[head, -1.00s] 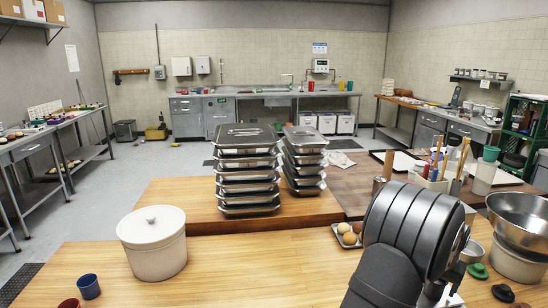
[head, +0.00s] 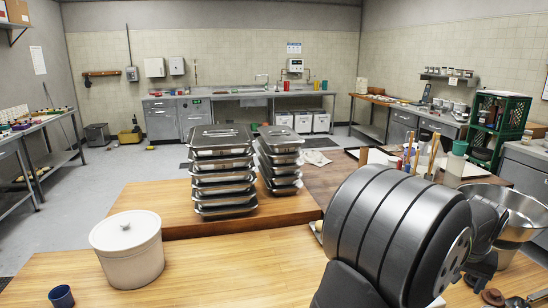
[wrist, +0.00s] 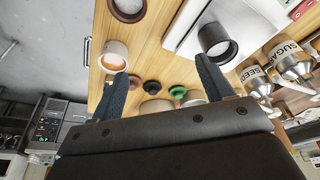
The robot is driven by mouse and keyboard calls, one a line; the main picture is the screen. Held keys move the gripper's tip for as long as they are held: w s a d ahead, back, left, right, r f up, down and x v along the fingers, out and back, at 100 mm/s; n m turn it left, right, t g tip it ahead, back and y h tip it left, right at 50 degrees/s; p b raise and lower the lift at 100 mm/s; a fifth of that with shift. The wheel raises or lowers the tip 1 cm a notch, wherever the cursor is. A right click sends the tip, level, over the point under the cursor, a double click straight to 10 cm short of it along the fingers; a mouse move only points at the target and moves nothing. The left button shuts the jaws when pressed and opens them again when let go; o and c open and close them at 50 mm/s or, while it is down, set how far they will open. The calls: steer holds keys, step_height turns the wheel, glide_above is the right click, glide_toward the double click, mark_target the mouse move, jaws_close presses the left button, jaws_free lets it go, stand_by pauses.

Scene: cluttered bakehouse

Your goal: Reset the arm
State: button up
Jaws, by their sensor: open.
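My arm fills the lower right of the head view as large dark grey links. My gripper (wrist: 165,88) shows in the wrist view with its two dark fingers spread wide apart. It is open, and nothing is between the fingers but the view of the wooden worktop (wrist: 150,60) and small things on it. The fingertips cannot be made out in the head view. The arm hides part of the worktop's right side there.
A lidded white crock (head: 128,248) and a blue cup (head: 61,296) stand on the front worktop. Stacked metal trays (head: 222,168) stand behind. A metal bowl (head: 515,212) is close to my arm at right. Green (wrist: 177,92) and dark knobs lie below my gripper. The worktop's middle is clear.

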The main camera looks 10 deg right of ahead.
steer(key=s+a+f+m, duration=0.1)
steer(key=s+a+f, duration=0.1)
steer(key=s+a, duration=0.45)
steer(key=s+a+f, duration=0.3)
steer(key=s, duration=0.6)
steer(key=w+f, duration=0.2)
steer(key=w, duration=0.1)
steer(key=w+f, duration=0.2)
steer(key=w, duration=0.2)
steer(key=w+f, duration=0.2)
steer(key=w, duration=0.2)
steer(key=shift+w+d+f, duration=0.25)
steer(key=shift+d+f, duration=0.1)
steer(key=shift+d, duration=0.05)
steer(key=s+r, duration=0.7)
steer(key=s, duration=0.4)
steer(key=w+d+r, duration=0.2)
steer(key=w+d, duration=0.1)
steer(key=w, duration=0.1)
steer(key=shift+w+d, duration=0.35)
